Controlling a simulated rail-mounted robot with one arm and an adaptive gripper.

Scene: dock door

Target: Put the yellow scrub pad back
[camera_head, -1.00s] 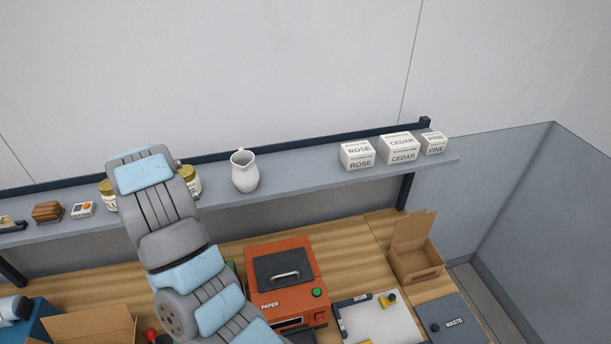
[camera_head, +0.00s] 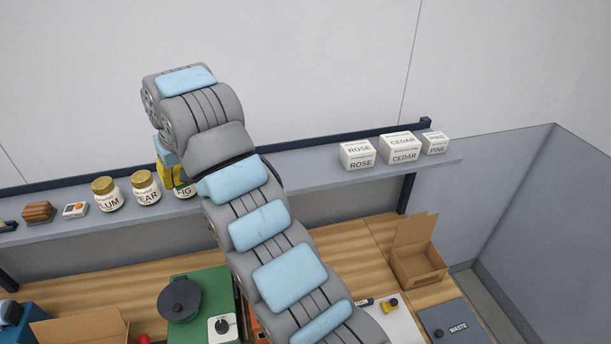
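A bright yellow patch (camera_head: 166,176) shows at the low end of my arm, at the shelf's front left of the arm. It may be the scrub pad or part of my gripper; I cannot tell which. My gripper (camera_head: 170,172) is mostly hidden behind my wrist, in front of the FIG jar (camera_head: 185,192), and its fingers cannot be made out. A small yellow and black item (camera_head: 389,305) lies on the white tray (camera_head: 404,325) on the bench; it is too small to identify.
Below are a green machine (camera_head: 195,280), an open carton (camera_head: 418,262) and the WASTE lid (camera_head: 452,325).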

